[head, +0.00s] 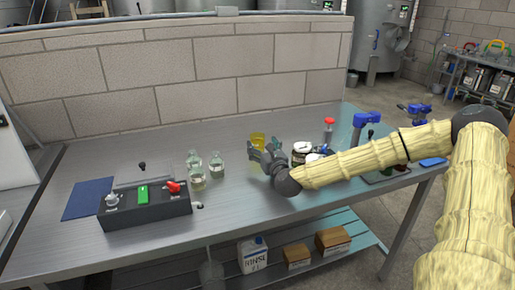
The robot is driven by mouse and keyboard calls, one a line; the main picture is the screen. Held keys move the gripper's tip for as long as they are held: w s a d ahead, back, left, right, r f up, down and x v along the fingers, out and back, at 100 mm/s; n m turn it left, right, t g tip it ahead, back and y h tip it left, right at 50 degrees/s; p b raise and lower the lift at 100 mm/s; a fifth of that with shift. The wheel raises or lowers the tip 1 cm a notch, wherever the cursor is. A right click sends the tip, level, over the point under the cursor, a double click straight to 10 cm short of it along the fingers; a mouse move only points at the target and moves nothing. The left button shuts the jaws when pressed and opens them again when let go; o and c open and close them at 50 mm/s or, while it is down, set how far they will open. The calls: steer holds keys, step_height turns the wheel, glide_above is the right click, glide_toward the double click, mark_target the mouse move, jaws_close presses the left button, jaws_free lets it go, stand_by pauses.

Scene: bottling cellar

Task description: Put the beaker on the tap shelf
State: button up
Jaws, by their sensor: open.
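A small yellow vessel (258,139), which looks like the beaker, stands on the steel bench just behind my gripper. Its lower part is hidden by the gripper. My gripper (264,157) is open, low over the middle of the bench, with its fingers in front of the yellow vessel. I cannot tell whether they touch it. I cannot make out for certain which thing is the tap shelf.
Several small glass bottles (216,165) stand between the black box and my gripper. A blue mat (88,198) lies at the left. Jars (301,152), a red-topped bottle (329,128) and a blue-topped tool (366,120) crowd the right. A block wall (200,78) closes the back.

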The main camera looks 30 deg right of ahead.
mark_target(260, 144)
steer(key=shift+p+x, duration=0.4)
steer(key=shift+x, duration=2.25)
steer(key=shift+f, duration=0.1)
steer(key=shift+a, duration=0.1)
steer(key=c, duration=1.2)
